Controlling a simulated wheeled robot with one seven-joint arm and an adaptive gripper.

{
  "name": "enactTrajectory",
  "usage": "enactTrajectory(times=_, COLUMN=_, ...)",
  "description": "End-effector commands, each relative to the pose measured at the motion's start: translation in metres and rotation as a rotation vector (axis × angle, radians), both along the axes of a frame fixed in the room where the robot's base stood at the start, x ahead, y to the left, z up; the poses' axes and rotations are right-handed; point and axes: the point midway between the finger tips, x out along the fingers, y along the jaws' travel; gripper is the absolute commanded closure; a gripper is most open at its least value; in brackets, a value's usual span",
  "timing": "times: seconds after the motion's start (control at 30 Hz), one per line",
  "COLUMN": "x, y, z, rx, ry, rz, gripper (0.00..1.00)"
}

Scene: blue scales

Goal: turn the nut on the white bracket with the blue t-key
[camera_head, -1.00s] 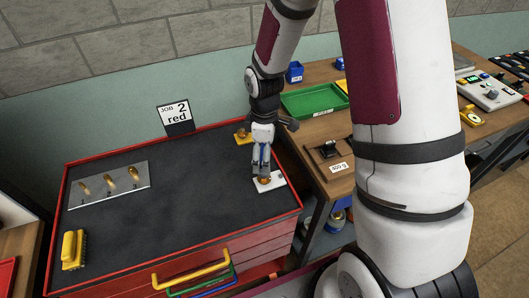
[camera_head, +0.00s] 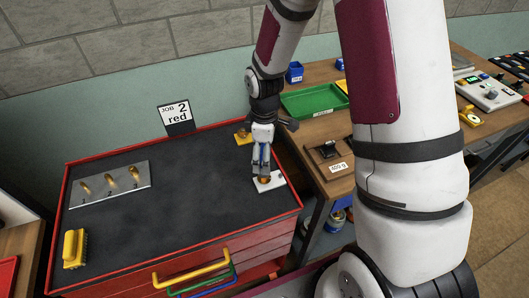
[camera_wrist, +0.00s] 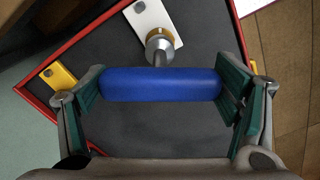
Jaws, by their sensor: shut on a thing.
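My gripper (camera_head: 261,160) is over the right side of the tool chest top, pointing down. In the wrist view its two green-padded fingers (camera_wrist: 160,86) are shut on the ends of the blue handle of the t-key (camera_wrist: 160,84). The key's grey shaft and socket point at the brass nut (camera_wrist: 166,36) on the white bracket (camera_wrist: 150,14). The socket appears to be at the nut; how far it sits over it is hidden. In the head view the white bracket (camera_head: 276,182) lies under my gripper, and the key is mostly hidden by the fingers.
A yellow bracket (camera_head: 241,138) lies behind my gripper. A sign (camera_head: 175,116) reads "JOB 2 red". The middle of the black top is clear.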

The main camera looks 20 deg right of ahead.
Motion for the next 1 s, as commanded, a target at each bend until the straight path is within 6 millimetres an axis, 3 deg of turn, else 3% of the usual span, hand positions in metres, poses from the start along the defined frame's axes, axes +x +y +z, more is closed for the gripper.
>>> enactTrajectory(times=1.0, x=0.000, y=0.000, z=-0.013, rx=0.000, ry=0.000, rz=0.000, gripper=0.56)
